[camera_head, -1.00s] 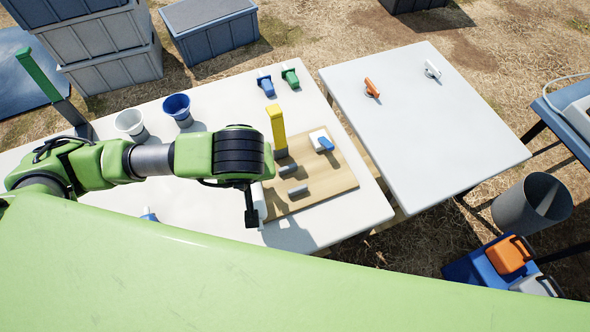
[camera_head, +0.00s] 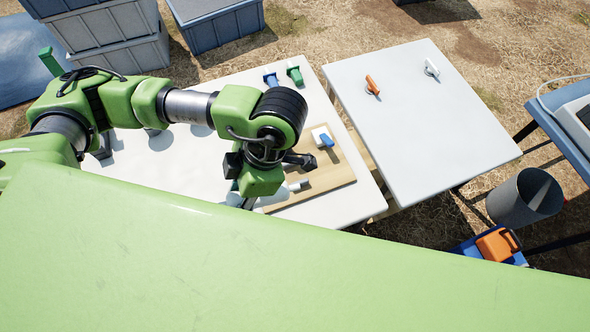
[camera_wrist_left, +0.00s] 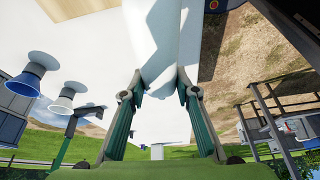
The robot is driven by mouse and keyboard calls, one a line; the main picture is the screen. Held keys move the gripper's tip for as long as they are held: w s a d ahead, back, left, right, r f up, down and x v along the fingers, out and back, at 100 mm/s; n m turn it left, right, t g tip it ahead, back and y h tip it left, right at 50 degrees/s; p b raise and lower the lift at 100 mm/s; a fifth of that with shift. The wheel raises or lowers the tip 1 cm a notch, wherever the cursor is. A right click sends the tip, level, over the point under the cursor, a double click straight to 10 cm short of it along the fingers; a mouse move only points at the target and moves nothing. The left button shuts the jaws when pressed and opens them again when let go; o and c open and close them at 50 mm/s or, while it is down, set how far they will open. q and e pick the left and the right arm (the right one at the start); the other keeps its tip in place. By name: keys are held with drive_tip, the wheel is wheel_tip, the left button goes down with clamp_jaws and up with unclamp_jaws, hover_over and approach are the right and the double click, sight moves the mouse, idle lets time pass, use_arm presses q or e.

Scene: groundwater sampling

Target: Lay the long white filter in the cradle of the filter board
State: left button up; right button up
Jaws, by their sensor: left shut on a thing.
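The long white filter (camera_wrist_left: 152,40) fills the upper middle of the left wrist view, between the two fingers of my left gripper (camera_wrist_left: 158,95), which is shut on it. In the head view my left wrist is over the left part of the wooden filter board (camera_head: 337,176), and its fingers and most of the filter are hidden there. A short grey cradle piece (camera_head: 299,185) shows on the board just right of my wrist; the rest of the cradle is covered. I cannot tell whether the filter touches the board. My right gripper is not in view.
A white block with a blue valve (camera_head: 323,137) sits on the board's far part. Blue (camera_head: 271,79) and green (camera_head: 294,73) valves stand at the table's far edge. The right-hand table (camera_head: 420,120) is mostly clear, with an orange valve (camera_head: 372,86) and a white one (camera_head: 431,68).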

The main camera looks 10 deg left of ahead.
use_arm(q)
drive_tip(key=shift+s+a+r+n, duration=0.15)
drive_tip(key=shift+s+r+n, duration=0.05)
drive_tip(key=shift+r+n, duration=0.2)
drive_tip(key=shift+w, duration=0.1)
drive_tip(key=w+d+f+p, duration=0.1)
drive_tip(key=w+f, duration=0.1)
drive_tip(key=w, duration=0.1)
drive_tip(key=w+d+f+p, duration=0.1)
drive_tip(key=w+d+f, duration=0.1)
drive_tip(key=w+f, duration=0.1)
drive_tip(key=w+d+f+p, duration=0.1)
drive_tip(key=w+d+f, duration=0.1)
drive_tip(key=w, duration=0.3)
drive_tip(key=shift+w+f, duration=0.25)
drive_tip(key=shift+f, duration=0.5)
drive_tip(key=shift+w+d+f, duration=0.25)
drive_tip(key=shift+w+f, duration=0.2)
drive_tip(key=shift+f, duration=0.15)
drive_tip(key=shift+f+p, duration=0.35)
drive_tip(key=shift+p, duration=0.15)
wheel_tip(320, 180, down, 2)
drive_tip(key=shift+p, duration=0.4)
drive_tip(key=shift+w+f, duration=0.1)
drive_tip(key=shift+f, duration=0.2)
